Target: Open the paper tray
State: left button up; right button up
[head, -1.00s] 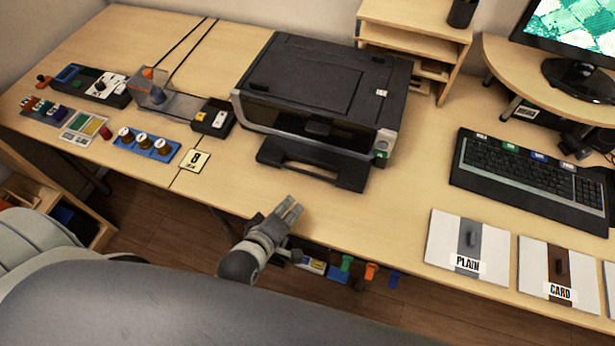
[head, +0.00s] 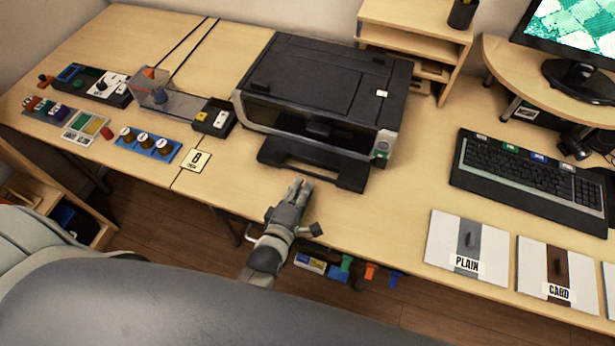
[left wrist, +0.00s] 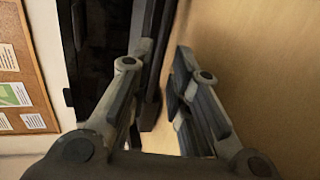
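The printer (head: 320,90) stands on the desk. Its dark paper tray (head: 345,179) juts out low at the front, with a notch in its middle. My left gripper (head: 302,184) is just in front of the tray, pointing at the notch. In the left wrist view my left gripper (left wrist: 163,85) has its two fingers apart, so it is open. Dark printer and tray parts (left wrist: 105,40) show beyond and left of the fingers. I cannot tell whether a finger touches the tray. My right gripper is not in view.
A keyboard (head: 530,178) and PLAIN (head: 450,240) and CARD (head: 535,268) panels lie at right. Dials (head: 146,141), a switch box (head: 213,117) and an "8" card (head: 195,161) are at left. Coloured items (head: 345,267) show below the front edge. Desk between printer and PLAIN is clear.

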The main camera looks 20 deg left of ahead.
aim_at(310, 175)
pick_arm(q)
jog(key=shift+x, duration=2.45)
jog(key=shift+c, duration=0.2)
grip_shut()
